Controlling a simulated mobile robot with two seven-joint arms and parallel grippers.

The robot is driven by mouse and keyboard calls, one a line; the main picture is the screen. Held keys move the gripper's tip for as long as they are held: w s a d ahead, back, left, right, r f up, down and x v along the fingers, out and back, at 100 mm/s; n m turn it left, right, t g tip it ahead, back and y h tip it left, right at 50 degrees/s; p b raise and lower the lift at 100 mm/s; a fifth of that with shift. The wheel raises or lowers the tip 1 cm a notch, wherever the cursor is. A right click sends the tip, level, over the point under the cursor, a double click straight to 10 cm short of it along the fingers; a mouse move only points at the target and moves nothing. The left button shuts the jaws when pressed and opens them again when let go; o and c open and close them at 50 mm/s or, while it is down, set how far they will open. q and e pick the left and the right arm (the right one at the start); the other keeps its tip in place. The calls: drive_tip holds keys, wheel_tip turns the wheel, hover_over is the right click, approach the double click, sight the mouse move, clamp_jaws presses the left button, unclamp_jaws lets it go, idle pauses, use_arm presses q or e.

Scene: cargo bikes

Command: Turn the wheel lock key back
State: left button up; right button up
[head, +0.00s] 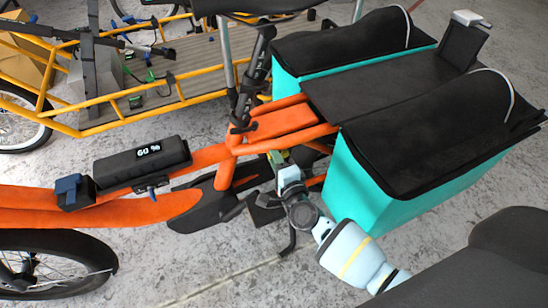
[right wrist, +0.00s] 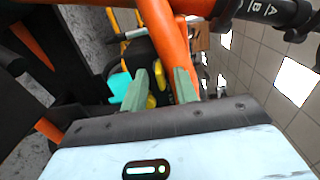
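The orange cargo bike (head: 266,122) stands across the middle of the head view. My right gripper (head: 276,160) reaches in low beside its frame, just left of the teal pannier (head: 352,185). In the right wrist view the two pale green fingers (right wrist: 161,72) stand apart, with a gap between them. The orange frame tube (right wrist: 160,35) shows beyond the fingertips. Small yellow parts show behind and between the fingers; I cannot tell what they are. I cannot make out the wheel lock or its key in either view. My left gripper is not in view.
A black battery pack (head: 142,163) sits on the orange frame. A black kickstand or bar stands on the floor below my right wrist. A yellow cargo bike (head: 130,95) stands behind at the left. Concrete floor (head: 200,270) is clear at the front.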

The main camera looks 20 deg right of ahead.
clamp_jaws()
drive_tip(key=shift+r+n, duration=0.1)
drive_tip(key=shift+n, duration=0.3)
drive_tip(key=n+p, duration=0.5)
drive_tip(key=n, duration=1.1)
drive_tip(key=shift+n, duration=0.7)
